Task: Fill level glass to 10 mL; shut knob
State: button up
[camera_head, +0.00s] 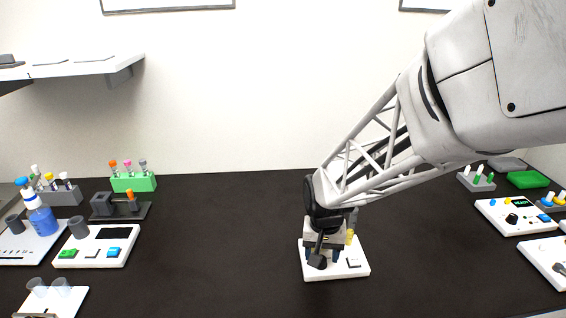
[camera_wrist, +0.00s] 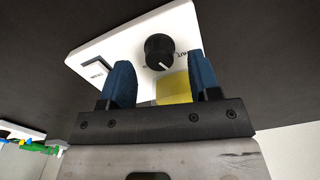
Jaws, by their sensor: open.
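A white panel (camera_head: 345,268) stands on the dark table in the middle. It carries a round black knob (camera_wrist: 160,50) with a white pointer line, a small labelled switch (camera_wrist: 96,70) and a yellow part (camera_wrist: 174,88). My gripper (camera_wrist: 159,62) is over this panel, its two blue fingers apart with nothing held. In the wrist view the knob lies between and just beyond the fingertips; whether they touch it is unclear. In the head view my gripper (camera_head: 322,253) hides part of the panel. I cannot make out a level glass or its marks.
A white device with green and blue buttons (camera_head: 98,247), a blue bottle (camera_head: 42,217) and a green tube rack (camera_head: 134,182) stand at left. Panels with knobs (camera_head: 515,216) and a green tray (camera_head: 527,179) stand at right. The table between is clear.

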jog(key=shift+f, duration=0.85)
jog(key=c, duration=0.9)
jog(key=shift+n, duration=2.5)
jog(key=o, duration=0.9)
